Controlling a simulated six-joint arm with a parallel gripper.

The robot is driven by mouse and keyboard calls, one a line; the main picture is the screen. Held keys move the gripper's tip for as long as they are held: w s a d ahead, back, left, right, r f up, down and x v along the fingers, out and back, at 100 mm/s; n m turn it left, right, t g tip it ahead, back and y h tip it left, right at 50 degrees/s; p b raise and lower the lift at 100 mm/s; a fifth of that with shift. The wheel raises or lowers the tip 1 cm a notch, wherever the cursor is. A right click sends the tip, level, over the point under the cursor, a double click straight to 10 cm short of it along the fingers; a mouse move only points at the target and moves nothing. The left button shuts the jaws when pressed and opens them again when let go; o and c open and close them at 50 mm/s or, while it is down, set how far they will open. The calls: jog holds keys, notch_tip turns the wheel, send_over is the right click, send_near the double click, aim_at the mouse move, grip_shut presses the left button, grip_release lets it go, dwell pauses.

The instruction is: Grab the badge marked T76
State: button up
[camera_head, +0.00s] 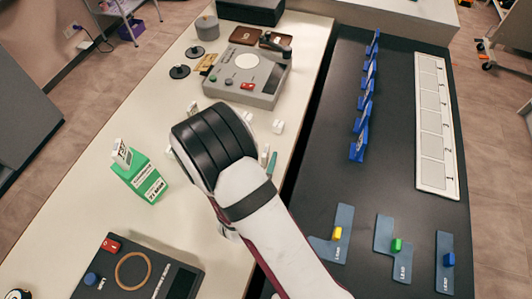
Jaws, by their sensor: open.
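No marking T76 can be read in the head view. A row of several small upright blue pieces with pale faces (360,142) stands on the dark table, seen nearly edge-on; they may be badges, but their markings are too small to read. A white tag with dark print stands at the green box (148,185) on the pale table; I cannot read it surely. My arm reaches up from the bottom over the pale table. Its black-ringed wrist hides my gripper's fingers and the tabletop under it. The blue pieces are to the right of the wrist, apart from it.
The dark table (315,185) also bears a white strip with marked cells (436,125) and flat blue-grey lead pieces with yellow, green and blue blocks. The pale table (195,232) holds a grey control box (247,75) and a dark device (135,270). A dark gap separates the tables.

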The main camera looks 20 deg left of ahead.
aim_at(268, 145)
jog(key=x, duration=0.5)
jog(key=shift+w+d+r, duration=0.1)
jog(key=shift+w+r, duration=0.1)
jog(key=shift+w, duration=0.1)
grip_shut()
